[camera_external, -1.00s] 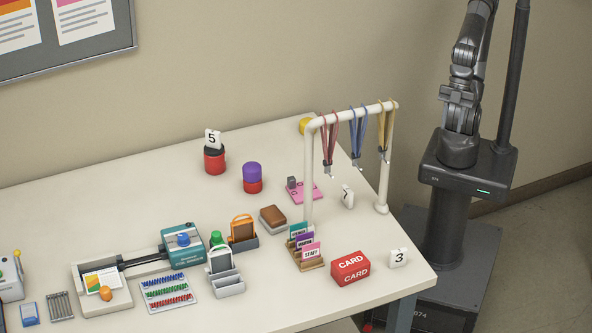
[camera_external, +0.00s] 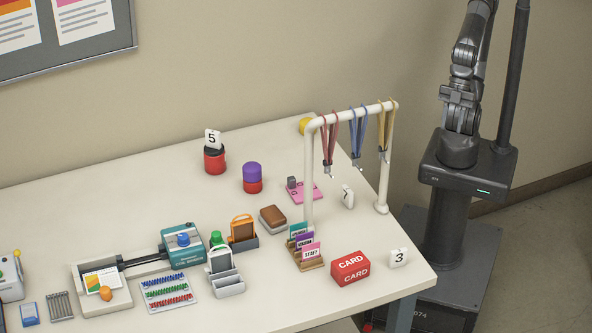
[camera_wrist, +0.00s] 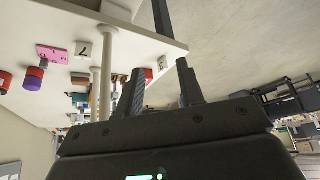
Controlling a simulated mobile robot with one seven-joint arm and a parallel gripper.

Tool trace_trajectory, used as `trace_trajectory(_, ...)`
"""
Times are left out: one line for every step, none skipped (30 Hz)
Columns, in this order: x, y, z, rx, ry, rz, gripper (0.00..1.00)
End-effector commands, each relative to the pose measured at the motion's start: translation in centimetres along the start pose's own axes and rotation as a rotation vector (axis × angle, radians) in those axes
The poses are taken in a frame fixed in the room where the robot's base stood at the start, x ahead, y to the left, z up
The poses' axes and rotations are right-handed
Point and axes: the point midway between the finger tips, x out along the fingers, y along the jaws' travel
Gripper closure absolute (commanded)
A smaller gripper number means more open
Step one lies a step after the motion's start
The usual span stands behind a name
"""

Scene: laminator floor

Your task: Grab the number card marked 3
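The number card marked 3 (camera_external: 398,258) is a small white block at the right front corner of the table, just right of the red CARD box (camera_external: 351,267). In the wrist view the card (camera_wrist: 163,62) shows as a small white block beside a small red patch of the box, between my fingertips in the picture but farther off. My gripper (camera_wrist: 160,65) is open and empty, its two dark fingers apart. It is out of frame in the external view, where only my arm and base show.
A white rack (camera_external: 345,119) with hanging lanyards stands left of and behind the card. A card marked 7 (camera_external: 348,196) lies tilted near it. A badge stand (camera_external: 312,264) is left of the CARD box.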

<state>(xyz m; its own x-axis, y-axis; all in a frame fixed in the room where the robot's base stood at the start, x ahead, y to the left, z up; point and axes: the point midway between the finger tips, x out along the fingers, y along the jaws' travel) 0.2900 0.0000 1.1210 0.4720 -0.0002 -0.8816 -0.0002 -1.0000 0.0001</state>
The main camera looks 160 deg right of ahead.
Motion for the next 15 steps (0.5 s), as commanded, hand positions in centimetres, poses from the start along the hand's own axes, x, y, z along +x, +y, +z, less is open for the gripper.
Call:
trace_trajectory(0.0, 0.0, -0.01, 0.0, 0.0, 0.0, 0.65)
trace_trajectory(0.0, 0.0, -0.01, 0.0, 0.0, 0.0, 0.65)
trace_trajectory(0.0, 0.0, -0.01, 0.0, 0.0, 0.0, 0.65)
trace_trajectory(0.0, 0.0, -0.01, 0.0, 0.0, 0.0, 0.65)
trace_trajectory(0.0, 0.0, -0.01, 0.0, 0.0, 0.0, 0.65)
trace_trajectory(0.0, 0.0, -0.01, 0.0, 0.0, 0.0, 0.62)
trace_trajectory(0.0, 0.0, -0.01, 0.0, 0.0, 0.0, 0.61)
trace_trajectory(0.0, 0.0, -0.01, 0.0, 0.0, 0.0, 0.61)
trace_trajectory(0.0, 0.0, -0.01, 0.0, 0.0, 0.0, 0.61)
trace_trajectory(0.0, 0.0, -0.01, 0.0, 0.0, 0.0, 0.61)
trace_trajectory(0.0, 0.0, -0.01, 0.0, 0.0, 0.0, 0.61)
trace_trajectory(-0.01, 0.0, -0.01, 0.0, 0.0, 0.0, 0.61)
trace_trajectory(0.0, 0.0, -0.04, 0.001, 0.0, 0.0, 0.61)
trace_trajectory(0.01, 0.0, -0.13, 0.003, -0.001, 0.0, 0.61)
trace_trajectory(0.04, 0.02, -0.36, 0.008, -0.004, 0.0, 0.61)
